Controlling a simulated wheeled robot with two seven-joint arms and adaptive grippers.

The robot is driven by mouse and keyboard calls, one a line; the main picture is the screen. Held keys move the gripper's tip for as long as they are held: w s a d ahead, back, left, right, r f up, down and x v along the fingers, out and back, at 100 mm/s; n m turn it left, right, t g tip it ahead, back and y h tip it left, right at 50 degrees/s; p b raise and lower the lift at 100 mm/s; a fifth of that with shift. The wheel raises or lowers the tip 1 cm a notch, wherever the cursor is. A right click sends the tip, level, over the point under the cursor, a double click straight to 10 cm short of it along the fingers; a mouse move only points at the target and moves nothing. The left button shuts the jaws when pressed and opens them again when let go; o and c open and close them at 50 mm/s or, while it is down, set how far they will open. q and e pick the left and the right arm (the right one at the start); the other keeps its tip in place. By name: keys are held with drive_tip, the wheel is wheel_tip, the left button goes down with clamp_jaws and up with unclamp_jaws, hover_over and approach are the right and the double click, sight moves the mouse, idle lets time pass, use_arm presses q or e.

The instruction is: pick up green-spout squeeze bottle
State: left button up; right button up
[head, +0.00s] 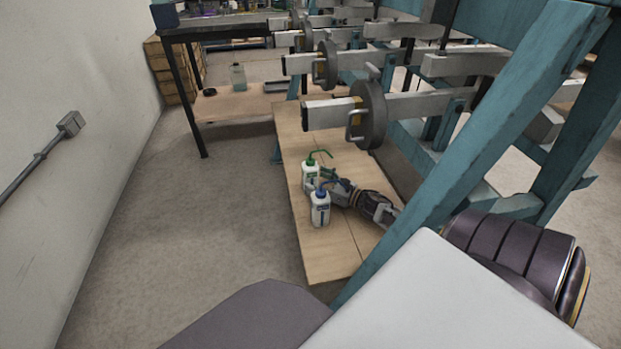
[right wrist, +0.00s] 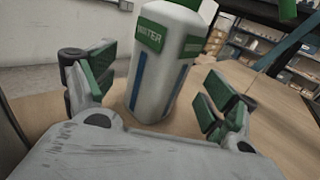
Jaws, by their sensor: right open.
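The green-spout squeeze bottle (head: 310,178) stands upright on the wooden board in the head view, white with a bent green spout. A similar blue-spout bottle (head: 320,209) stands just in front of it. My right gripper (head: 328,183) is low over the board, to the right of the green-spout bottle. In the right wrist view a white bottle with a green WATER label (right wrist: 163,75) stands between the open green-padded fingers of the right gripper (right wrist: 150,98), with gaps at both sides. Its spout is mostly out of that view. My left gripper is not in view.
The wooden board (head: 333,262) is bare in front of the bottles. Grey wheels and bars on a teal frame (head: 480,150) stand behind and to the right. A dark-legged table (head: 203,120) is at the back left. The floor on the left is clear.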

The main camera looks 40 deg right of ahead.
drive_tip(key=shift+b+x, duration=0.4)
drive_tip(key=shift+x, duration=1.05)
drive_tip(key=shift+f, duration=0.1)
drive_tip(key=shift+c, duration=0.4)
drive_tip(key=c, duration=0.8)
